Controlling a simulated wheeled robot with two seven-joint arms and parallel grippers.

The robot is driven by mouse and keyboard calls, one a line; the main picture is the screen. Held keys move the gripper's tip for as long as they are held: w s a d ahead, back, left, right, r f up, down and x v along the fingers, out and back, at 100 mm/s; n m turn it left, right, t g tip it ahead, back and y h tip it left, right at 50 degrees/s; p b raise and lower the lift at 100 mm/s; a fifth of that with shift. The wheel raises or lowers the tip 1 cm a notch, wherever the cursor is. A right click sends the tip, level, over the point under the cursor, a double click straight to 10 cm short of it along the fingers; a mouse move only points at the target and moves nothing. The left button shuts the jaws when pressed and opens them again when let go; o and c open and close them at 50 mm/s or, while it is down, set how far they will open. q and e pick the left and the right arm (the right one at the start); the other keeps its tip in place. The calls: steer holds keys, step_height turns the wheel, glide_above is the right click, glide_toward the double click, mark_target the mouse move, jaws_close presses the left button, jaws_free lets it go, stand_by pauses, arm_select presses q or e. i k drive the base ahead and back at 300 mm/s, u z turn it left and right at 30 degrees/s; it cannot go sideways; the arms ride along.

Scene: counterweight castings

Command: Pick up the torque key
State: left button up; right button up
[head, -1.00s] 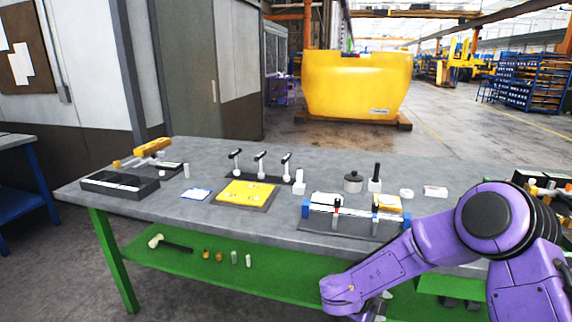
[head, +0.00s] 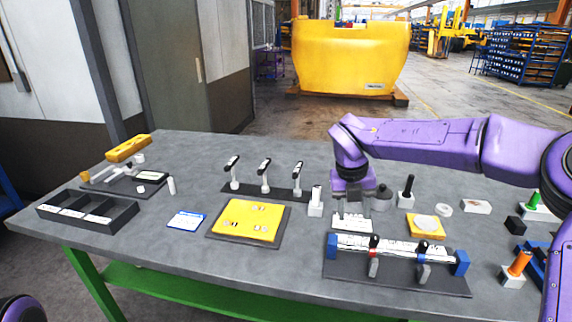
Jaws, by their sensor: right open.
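I cannot tell for certain which object is the torque key. Three upright tools with black, T-like tops (head: 265,176) stand in a row on a dark strip, left of my right gripper. A black-handled tool (head: 407,188) stands upright in a white block to its right. An orange-handled tool (head: 520,263) and a green-handled one (head: 533,198) stand at the right edge. My right gripper (head: 362,208) is open and points down above the table, between a white post (head: 316,199) and the black-handled tool. It partly hides a grey canister (head: 382,197). My left gripper is out of view.
A clamp fixture (head: 395,270) with blue ends holds a long bar in front of my right gripper. A yellow plate (head: 246,219) lies on a dark mat. A dark divided tray (head: 122,217) is at left. The table's front left is clear.

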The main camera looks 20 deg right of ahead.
mark_target(297, 191)
steer(key=i, duration=1)
